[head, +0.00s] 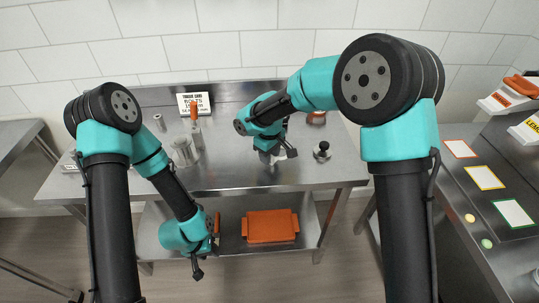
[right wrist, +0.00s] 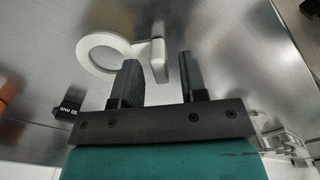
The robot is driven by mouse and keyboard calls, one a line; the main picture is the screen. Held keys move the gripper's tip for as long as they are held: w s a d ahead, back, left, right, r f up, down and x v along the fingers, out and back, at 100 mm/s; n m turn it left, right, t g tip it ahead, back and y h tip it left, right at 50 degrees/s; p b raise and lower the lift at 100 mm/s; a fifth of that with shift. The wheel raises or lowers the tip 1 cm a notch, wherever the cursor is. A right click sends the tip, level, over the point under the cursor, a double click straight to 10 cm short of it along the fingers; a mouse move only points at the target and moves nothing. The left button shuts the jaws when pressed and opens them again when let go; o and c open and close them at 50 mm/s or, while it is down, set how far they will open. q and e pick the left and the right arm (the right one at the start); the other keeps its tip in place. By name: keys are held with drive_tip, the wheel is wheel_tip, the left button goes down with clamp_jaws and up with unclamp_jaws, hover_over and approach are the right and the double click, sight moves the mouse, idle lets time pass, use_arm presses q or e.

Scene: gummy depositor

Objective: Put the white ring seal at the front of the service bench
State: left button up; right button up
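The white ring seal (right wrist: 92,38) lies flat on the steel bench in the right wrist view, with a short raised white tab (right wrist: 158,58) on its side. My right gripper (right wrist: 160,82) is open, its two dark fingers apart, with the tab showing in the gap between them and no clear contact. In the head view my right gripper (head: 277,153) points down over the middle of the service bench (head: 225,178) and mostly hides the ring. My left gripper (head: 198,268) hangs low in front of the bench; its fingers are too small to read.
A black-knobbed piece (head: 322,151) stands right of my right gripper. Metal cylinders (head: 183,152) and a sign (head: 194,104) stand left and back. An orange bin (head: 270,226) is on the lower shelf. The bench's front strip looks clear.

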wheel_tip(320, 180, up, 12)
idle(0.5)
drive_tip(key=shift+s+a, duration=0.1)
